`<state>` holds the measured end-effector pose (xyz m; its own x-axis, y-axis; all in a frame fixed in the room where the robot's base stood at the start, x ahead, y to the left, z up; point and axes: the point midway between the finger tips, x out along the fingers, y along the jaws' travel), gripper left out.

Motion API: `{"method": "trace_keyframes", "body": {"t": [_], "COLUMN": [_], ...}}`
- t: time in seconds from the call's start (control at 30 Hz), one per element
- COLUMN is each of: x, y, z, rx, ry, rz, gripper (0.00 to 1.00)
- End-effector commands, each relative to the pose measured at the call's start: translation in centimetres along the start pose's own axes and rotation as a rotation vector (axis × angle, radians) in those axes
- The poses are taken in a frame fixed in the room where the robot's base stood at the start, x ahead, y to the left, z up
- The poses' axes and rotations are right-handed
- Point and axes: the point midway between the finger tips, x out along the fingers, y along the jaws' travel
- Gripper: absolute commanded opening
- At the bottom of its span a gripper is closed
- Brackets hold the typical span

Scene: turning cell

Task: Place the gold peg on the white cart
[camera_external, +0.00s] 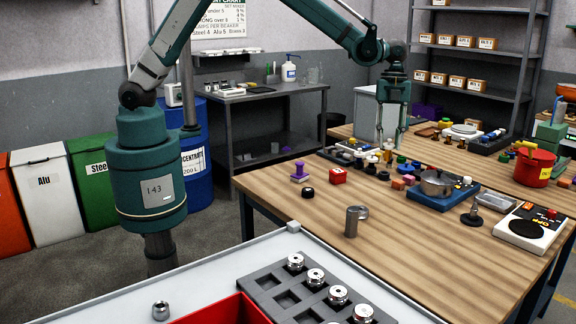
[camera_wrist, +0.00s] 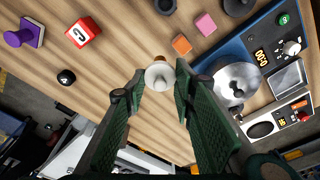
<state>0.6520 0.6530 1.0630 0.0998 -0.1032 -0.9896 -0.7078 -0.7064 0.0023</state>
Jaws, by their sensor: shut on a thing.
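My gripper (camera_external: 392,132) is over the far part of the wooden table, pointing down. In the wrist view its two green fingers (camera_wrist: 160,84) are closed about a small piece with a round, cream-white top (camera_wrist: 159,76). A brown-gold bit shows just beyond that top; I cannot tell whether this is the gold peg. In the external view small pieces crowd around the fingertips and the held one is hard to single out. A pale, white-grey cart top (camera_external: 215,272) lies in the front, well away from my gripper.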

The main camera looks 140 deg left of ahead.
Motion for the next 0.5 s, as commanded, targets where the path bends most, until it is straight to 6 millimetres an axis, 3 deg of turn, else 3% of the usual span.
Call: {"method": "trace_keyframes", "body": {"t": [0.1,0.5], "x": [0.4,1.8], "y": [0.7,4.0], "z": [-4.0,-16.3], "rx": [0.005,0.005], "ry": [-0.002,-0.008], "rz": [0.001,0.001], "gripper": [0.11,0.11]}}
